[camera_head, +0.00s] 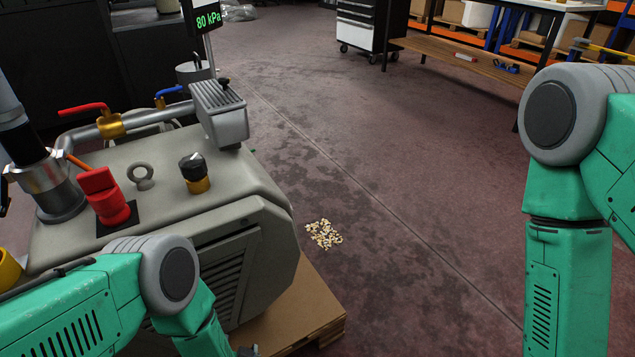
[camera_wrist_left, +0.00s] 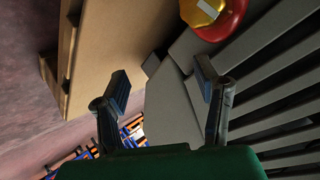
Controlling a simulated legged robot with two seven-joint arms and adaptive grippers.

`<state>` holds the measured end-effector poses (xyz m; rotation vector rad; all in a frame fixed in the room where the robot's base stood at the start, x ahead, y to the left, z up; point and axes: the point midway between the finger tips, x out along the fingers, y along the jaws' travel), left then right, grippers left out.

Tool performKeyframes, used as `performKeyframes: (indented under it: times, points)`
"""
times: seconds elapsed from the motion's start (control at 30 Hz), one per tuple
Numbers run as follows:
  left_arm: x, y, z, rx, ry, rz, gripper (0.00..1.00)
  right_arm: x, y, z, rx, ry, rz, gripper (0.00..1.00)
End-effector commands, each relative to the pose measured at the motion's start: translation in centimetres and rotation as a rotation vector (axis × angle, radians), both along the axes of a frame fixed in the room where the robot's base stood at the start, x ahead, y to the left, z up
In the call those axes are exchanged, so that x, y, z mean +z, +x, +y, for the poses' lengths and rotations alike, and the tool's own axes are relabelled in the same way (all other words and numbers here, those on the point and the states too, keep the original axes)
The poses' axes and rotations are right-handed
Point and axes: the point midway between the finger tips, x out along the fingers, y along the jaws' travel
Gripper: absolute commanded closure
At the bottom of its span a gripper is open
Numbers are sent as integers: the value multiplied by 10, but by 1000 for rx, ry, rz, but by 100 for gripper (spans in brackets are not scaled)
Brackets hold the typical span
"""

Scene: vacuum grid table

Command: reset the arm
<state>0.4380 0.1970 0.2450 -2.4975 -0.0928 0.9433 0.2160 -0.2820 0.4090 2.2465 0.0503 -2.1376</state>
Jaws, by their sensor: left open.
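My left arm (camera_head: 165,280) comes in from the lower left in the head view, in front of the grey vacuum machine (camera_head: 235,212). Only a dark bit of my left gripper (camera_head: 248,351) shows at the bottom edge there. In the left wrist view my left gripper (camera_wrist_left: 162,84) is open, its two fingers apart with nothing between them. The machine's grey slatted side (camera_wrist_left: 270,80) is close beyond the fingers. My right arm (camera_head: 566,215) hangs down at the right of the head view; its gripper is out of the picture.
The machine has a red switch (camera_head: 108,198), a black knob (camera_head: 194,172) and a pressure display (camera_head: 208,20). It stands on a brown board (camera_head: 300,312). Small pale scraps (camera_head: 324,234) lie on the floor. A wooden bench (camera_head: 460,55) and a tool cabinet (camera_head: 368,25) stand behind.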

Motion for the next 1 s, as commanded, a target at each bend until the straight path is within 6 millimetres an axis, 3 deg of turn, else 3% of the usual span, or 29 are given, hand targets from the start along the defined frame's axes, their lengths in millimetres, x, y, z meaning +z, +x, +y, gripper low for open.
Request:
performKeyframes:
  times: [0.17,0.3,0.67,1.0]
  points:
    - [38,-46,28,-21,-165,244,44,0,0,0,0,0,0,100]
    - [74,-100,51,34,-256,438,44,0,0,0,0,0,0,100]
    - [165,-220,84,233,-368,782,44,0,0,0,0,0,0,100]
    - [239,-223,84,238,-371,791,44,74,0,0,0,0,0,100]
